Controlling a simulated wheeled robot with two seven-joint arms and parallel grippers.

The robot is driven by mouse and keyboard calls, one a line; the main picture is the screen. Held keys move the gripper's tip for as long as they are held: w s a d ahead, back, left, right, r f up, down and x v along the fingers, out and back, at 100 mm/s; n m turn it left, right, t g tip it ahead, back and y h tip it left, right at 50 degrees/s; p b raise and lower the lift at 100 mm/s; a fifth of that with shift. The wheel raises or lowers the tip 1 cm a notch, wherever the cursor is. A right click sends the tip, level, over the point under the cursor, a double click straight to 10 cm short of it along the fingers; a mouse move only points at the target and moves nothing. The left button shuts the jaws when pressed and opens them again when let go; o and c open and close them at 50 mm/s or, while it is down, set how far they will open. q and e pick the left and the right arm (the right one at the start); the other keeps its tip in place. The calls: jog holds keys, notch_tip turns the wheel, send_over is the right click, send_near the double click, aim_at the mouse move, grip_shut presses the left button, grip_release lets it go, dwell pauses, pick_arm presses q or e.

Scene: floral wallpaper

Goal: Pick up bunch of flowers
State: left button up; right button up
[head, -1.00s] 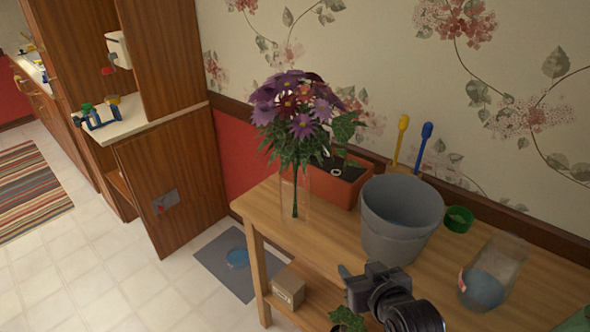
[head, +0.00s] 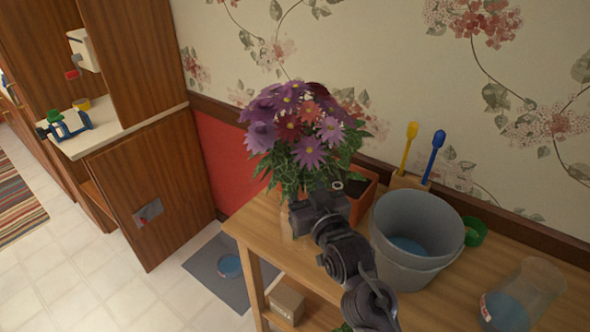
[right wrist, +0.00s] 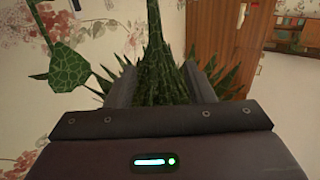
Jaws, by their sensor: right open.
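The bunch of flowers (head: 298,125) has purple and reddish blooms over green leaves. It stands upright at the left end of the wooden table (head: 262,222), with its lower part largely hidden behind my right gripper. My right gripper (head: 302,208) is open at the lower leaves and stems. In the right wrist view, green stems and leaves (right wrist: 155,65) lie between the two fingers of the gripper (right wrist: 160,85), which do not close on them. My left gripper is not in view.
A grey bucket (head: 415,235) stands close to the right of my arm. An orange planter (head: 362,197) is behind the flowers. A yellow brush (head: 408,150), a blue brush (head: 434,158), a green lid (head: 475,232) and a glass jar (head: 525,295) stand farther right.

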aim_at(298, 178)
jog(key=p+x, duration=0.1)
jog(key=x, duration=0.2)
jog(key=shift+w+a+f, duration=0.2)
jog(key=shift+w, duration=0.5)
jog(key=c, duration=0.8)
jog(key=shift+r, duration=0.1)
grip_shut()
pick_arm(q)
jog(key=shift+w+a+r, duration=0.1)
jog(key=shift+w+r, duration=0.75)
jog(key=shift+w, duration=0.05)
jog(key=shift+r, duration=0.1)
